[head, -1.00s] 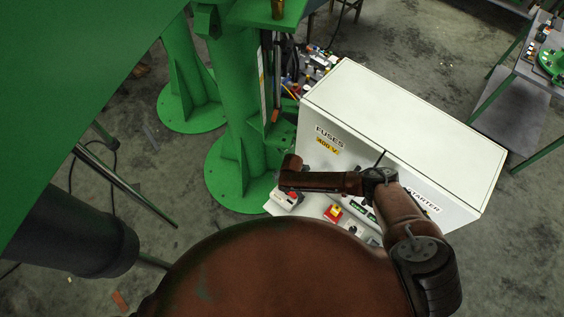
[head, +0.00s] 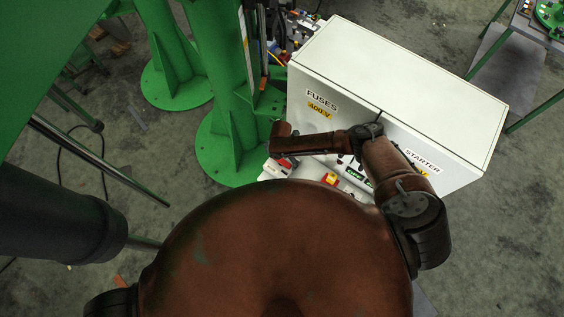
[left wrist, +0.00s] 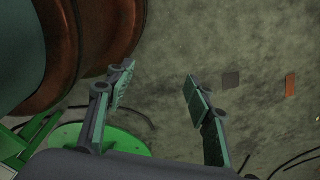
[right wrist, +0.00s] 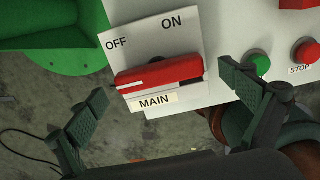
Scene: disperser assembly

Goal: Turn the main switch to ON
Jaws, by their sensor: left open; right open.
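The main switch (right wrist: 160,78) is a red bar handle on a white plate in the right wrist view, with OFF at upper left, ON at upper right and MAIN below. The handle lies nearly level across the plate, with a white line on its left part. My right gripper (right wrist: 163,82) is open, its fingers to the left and right of the handle in the picture; I see no grip on it. In the head view the switch (head: 280,168) shows partly below my right arm, and the fingers are hidden. My left gripper (left wrist: 158,72) is open and empty above the floor.
A white cabinet (head: 400,75) marked FUSES and STARTER stands behind the panel. A green button (right wrist: 258,62) and a red STOP button (right wrist: 305,52) are right of the switch. A green column (head: 225,90) stands left of the cabinet. Concrete floor shows around.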

